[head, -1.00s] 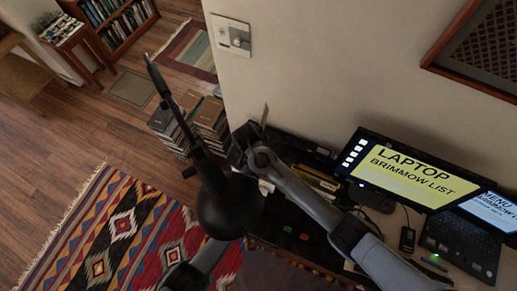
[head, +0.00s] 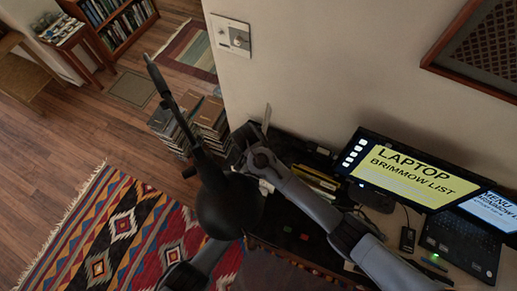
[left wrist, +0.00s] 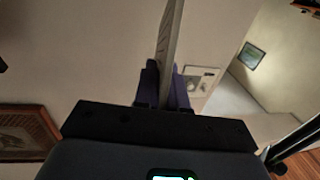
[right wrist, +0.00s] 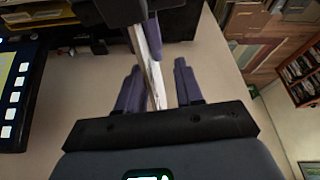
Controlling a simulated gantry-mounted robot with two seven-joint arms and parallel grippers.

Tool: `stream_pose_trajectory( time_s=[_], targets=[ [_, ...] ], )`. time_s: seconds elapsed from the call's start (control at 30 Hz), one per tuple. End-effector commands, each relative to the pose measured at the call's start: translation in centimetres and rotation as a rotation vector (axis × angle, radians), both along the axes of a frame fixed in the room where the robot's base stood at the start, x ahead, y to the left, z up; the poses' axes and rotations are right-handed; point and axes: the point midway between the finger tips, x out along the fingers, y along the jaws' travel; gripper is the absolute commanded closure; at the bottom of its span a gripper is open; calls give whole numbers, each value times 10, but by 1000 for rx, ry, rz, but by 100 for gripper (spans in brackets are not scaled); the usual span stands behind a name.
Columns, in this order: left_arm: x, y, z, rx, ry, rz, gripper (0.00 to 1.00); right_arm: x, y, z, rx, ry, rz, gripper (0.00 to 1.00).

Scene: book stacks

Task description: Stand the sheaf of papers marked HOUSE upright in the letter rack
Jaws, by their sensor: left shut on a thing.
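The sheaf of papers (left wrist: 168,38) is thin and pale, seen edge-on in the left wrist view; I cannot read its marking. My left gripper (left wrist: 166,74) is shut on it. In the right wrist view the sheaf (right wrist: 152,66) runs down between the spread fingers of my right gripper (right wrist: 158,70), which is open, with gaps on both sides. In the head view a pale sliver of the sheaf (head: 266,119) rises above the grippers. A dark holder with yellow and pale edges (head: 318,178) lies to their right; I cannot tell whether it is the letter rack.
A black lamp-like shape (head: 226,208) hides part of my arms in the head view. A monitor (head: 413,172) and a laptop (head: 462,245) stand on the desk at right. Book stacks (head: 208,124) stand on the floor behind. The wall is close beyond the desk.

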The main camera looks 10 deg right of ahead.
Motion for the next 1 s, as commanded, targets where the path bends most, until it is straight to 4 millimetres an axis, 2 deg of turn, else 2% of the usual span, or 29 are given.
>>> stream_pose_trajectory(
  time_s=[0.23, 0.37, 0.8, 1.0],
  targets=[
    [0, 1, -1, 1, 1, 2, 100, 1, -1, 1, -1, -1, -2, 64],
    [0, 2, -1, 2, 1, 2, 100, 2, -1, 9, 0, -4, -1, 64],
    [0, 2, -1, 3, 1, 3, 100, 1, -1, 76, 0, -3, -1, 64],
    [0, 2, -1, 3, 1, 3, 100, 0, 0, 95, 3, -3, 8, 64]
  ],
)
